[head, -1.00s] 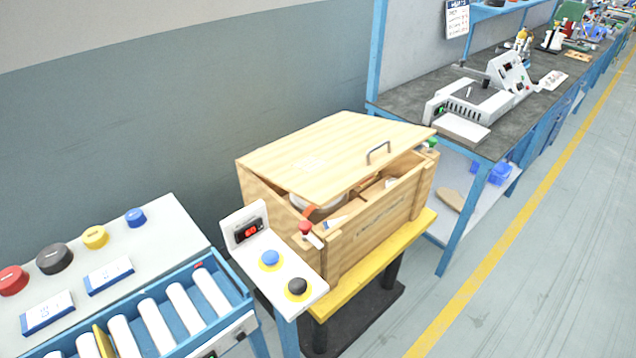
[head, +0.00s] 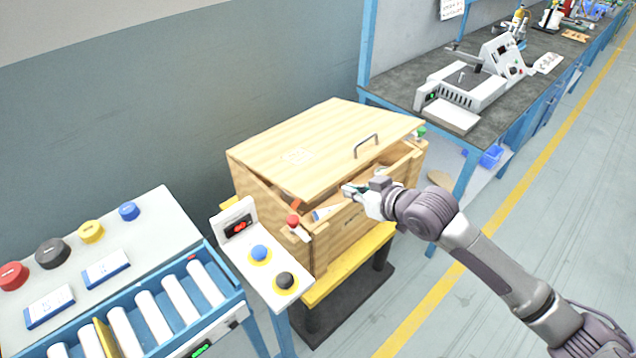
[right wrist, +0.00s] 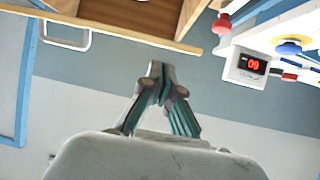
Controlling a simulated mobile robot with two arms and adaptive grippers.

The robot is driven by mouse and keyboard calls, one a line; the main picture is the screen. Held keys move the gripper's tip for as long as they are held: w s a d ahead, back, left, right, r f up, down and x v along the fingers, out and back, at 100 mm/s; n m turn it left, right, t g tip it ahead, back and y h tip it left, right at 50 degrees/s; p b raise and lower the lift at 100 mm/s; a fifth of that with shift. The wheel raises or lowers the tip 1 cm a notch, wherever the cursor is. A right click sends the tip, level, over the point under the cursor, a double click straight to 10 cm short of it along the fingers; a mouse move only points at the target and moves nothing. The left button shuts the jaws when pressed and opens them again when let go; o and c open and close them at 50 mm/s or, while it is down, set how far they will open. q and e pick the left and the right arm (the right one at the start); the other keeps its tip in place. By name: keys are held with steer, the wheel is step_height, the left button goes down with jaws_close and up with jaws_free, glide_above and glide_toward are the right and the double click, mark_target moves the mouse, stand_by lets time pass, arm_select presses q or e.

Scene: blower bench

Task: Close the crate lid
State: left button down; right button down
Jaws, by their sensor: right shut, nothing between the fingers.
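The wooden crate (head: 345,238) stands on a yellow-topped stand in the head view. Its lid (head: 300,150) is partly open, tilted up over the crate, with a gap along the front. A metal handle (head: 366,146) sits near the lid's front right edge. The handle also shows in the right wrist view (right wrist: 66,42), at upper left. My right gripper (head: 348,189) is shut and empty, in front of the crate's front wall, below and left of the handle. Its closed fingers (right wrist: 157,70) show in the right wrist view. My left gripper is not in view.
A control panel (head: 258,262) with blue and black buttons and a red knob (head: 293,221) stands close at the crate's front left. A roller conveyor (head: 150,315) is at lower left. A workbench (head: 480,125) stands behind right. The floor at right is open.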

step_height(320, 180, up, 5)
steer(key=s+a+n+y, duration=0.1)
steer(key=s+a, duration=0.1)
steer(key=a, duration=0.1)
steer(key=p+x, duration=0.2)
steer(key=x, duration=0.7)
steer(key=shift+p, duration=0.3)
steer(key=f, duration=0.3)
steer(key=f+p, duration=0.1)
steer(key=shift+s+d+f, duration=0.15)
steer(key=shift+s+d, duration=0.1)
steer(key=shift+d, duration=0.05)
steer(key=shift+f, duration=0.1)
